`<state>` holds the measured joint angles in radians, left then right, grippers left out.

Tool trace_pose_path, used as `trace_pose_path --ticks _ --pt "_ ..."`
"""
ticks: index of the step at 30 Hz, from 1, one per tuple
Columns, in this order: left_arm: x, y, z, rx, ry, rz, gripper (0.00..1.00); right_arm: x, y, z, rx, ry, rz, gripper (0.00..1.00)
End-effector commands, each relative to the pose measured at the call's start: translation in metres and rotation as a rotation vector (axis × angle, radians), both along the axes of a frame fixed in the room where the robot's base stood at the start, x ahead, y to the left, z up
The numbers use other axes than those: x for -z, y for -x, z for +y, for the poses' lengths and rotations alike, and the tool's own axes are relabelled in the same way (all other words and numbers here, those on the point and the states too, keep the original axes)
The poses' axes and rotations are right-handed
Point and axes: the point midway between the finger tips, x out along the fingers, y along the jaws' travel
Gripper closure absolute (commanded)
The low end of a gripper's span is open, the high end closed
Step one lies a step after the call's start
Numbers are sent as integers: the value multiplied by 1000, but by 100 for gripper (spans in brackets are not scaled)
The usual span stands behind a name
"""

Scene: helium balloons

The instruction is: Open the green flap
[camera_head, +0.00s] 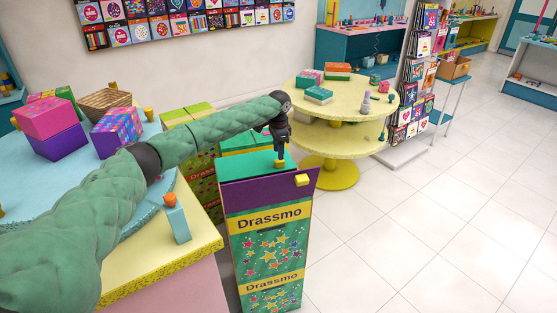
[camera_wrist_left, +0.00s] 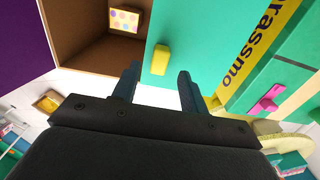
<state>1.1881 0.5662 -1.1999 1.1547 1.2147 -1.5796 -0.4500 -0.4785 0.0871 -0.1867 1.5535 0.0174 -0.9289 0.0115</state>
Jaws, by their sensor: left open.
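The tall green Drassmo box (camera_head: 268,250) stands in front of me. Its green flap (camera_head: 245,165) lies across the top with a yellow tab (camera_head: 280,163) at its edge. In the left wrist view the green flap (camera_wrist_left: 190,50) has its yellow tab (camera_wrist_left: 160,60) just ahead of and between the fingertips. My left gripper (camera_head: 281,150) is open above this tab; its two dark fingers also show in the left wrist view (camera_wrist_left: 157,80). The purple flap (camera_head: 265,190) has its own yellow tab (camera_head: 302,180) and stands folded outward. My right gripper is not in view.
The wrist view shows part of the box's brown inside (camera_wrist_left: 90,35) with a dotted yellow thing (camera_wrist_left: 125,20). A yellow round table (camera_head: 335,95) with boxes stands behind. A blue-topped table (camera_head: 155,215) with gift boxes is at left. The floor at right is clear.

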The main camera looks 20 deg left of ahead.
Motion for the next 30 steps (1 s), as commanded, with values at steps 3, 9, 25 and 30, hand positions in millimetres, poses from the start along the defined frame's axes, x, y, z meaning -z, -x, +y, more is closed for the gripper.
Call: trace_pose_path --ticks 3,9,25,30 --pt "16 0 0 -1 -1 3 56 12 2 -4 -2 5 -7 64" --pt "39 0 0 -1 -1 2 56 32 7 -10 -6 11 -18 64" --pt "51 0 0 0 -1 1 68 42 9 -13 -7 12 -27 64" --pt "51 0 0 0 -1 1 100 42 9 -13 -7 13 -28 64"
